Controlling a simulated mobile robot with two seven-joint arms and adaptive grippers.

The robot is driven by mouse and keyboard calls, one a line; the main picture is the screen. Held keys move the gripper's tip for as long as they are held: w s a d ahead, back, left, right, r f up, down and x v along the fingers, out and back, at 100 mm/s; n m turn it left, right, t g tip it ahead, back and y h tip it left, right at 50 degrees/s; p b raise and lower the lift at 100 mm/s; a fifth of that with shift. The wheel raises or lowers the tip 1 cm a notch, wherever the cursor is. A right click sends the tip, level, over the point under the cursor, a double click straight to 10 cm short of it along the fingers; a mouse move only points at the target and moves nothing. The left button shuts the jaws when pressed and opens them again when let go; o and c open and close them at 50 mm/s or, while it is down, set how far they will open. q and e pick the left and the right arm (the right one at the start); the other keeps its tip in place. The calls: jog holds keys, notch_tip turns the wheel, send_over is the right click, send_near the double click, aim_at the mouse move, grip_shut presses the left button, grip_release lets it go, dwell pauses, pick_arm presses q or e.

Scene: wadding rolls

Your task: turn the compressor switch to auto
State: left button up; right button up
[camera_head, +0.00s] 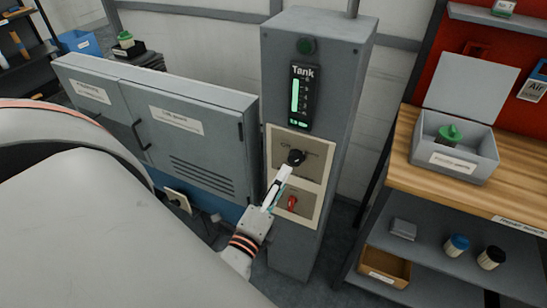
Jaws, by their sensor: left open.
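The compressor panel is a beige plate (318,163) on the front of a tall grey cabinet (281,55). A black rotary knob (296,157) sits in its upper part. A red switch (292,202) sits in its lower part. The label by the black knob is too small to read, and I cannot tell which position it points to. My left gripper (279,181) reaches up from below, its fingertips just below the black knob. I cannot tell whether they touch it. The gripper is open and holds nothing that I can see. My right gripper is not in view.
A Tank gauge (302,97) with a green bar is above the panel. A low grey cabinet (180,125) stands to the left. On the right, a wooden bench (405,150) carries an open grey box (452,150), with a shelf below. My large white arm covers the lower left.

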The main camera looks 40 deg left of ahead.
pick_arm(q)
jog(key=shift+v, duration=2.15)
jog(key=s+d+f+n+g+h, duration=0.1)
jog(key=d+f+n+g+h, duration=0.1)
jog(key=f, duration=0.6)
jog(key=s+d+f+n+g+h, duration=0.1)
jog(key=d+f+n+g+h, duration=0.1)
jog(key=f+n, duration=0.5)
jog(key=s+d+f+n+g+h, duration=0.2)
jog(key=d+f+n+g+h, duration=0.1)
jog(key=f, duration=0.6)
jog(key=shift+d+n, duration=0.7)
jog(key=shift+d, duration=0.25)
